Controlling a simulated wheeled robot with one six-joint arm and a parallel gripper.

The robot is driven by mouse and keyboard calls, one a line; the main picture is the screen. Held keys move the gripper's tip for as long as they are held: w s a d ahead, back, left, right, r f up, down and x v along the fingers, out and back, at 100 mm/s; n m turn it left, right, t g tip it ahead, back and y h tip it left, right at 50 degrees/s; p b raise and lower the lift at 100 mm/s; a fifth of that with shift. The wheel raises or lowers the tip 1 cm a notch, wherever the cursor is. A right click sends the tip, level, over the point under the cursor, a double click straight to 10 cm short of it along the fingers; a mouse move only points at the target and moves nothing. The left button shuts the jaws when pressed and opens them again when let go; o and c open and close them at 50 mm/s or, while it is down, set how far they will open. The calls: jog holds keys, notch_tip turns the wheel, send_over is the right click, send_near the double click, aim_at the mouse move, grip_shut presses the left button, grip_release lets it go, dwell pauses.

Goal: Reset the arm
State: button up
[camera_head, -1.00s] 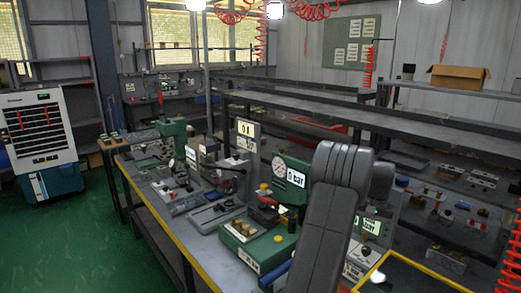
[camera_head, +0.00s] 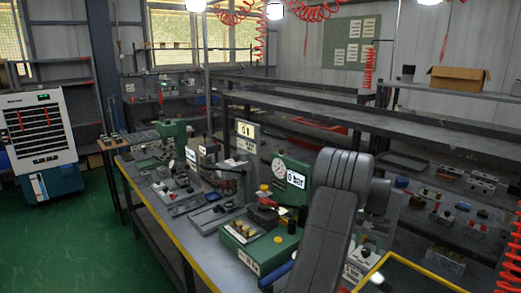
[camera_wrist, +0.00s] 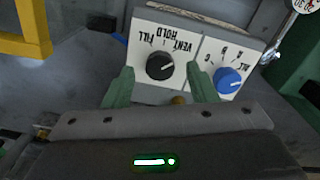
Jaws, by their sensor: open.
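My gripper (camera_wrist: 160,70) shows in the wrist view as two green fingers spread apart, with nothing held between them. Beyond the fingers is a white panel with a black knob (camera_wrist: 160,66) labelled FILL, HOLD and VENT. To its right a blue knob (camera_wrist: 229,80) sits on a second white panel. I cannot tell how far the fingertips are from the panels. In the head view my grey arm rises in the front right, and the gripper itself is hidden.
A green test stand (camera_head: 262,236) with a gauge and a "0 bar" display (camera_head: 296,179) stands on the bench left of my arm. A yellow-edged tray (camera_head: 412,268) is at front right. Valve blocks (camera_head: 481,184) lie at right. Green floor (camera_head: 85,240) is open at left.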

jog(key=shift+f, duration=0.75)
jog(key=n+p, duration=0.1)
jog(key=n, duration=0.3)
jog(key=shift+r, duration=0.15)
jog(key=n+p, duration=0.2)
jog(key=n, duration=0.3)
notch_tip(320, 180, up, 14)
jog(key=b, duration=0.2)
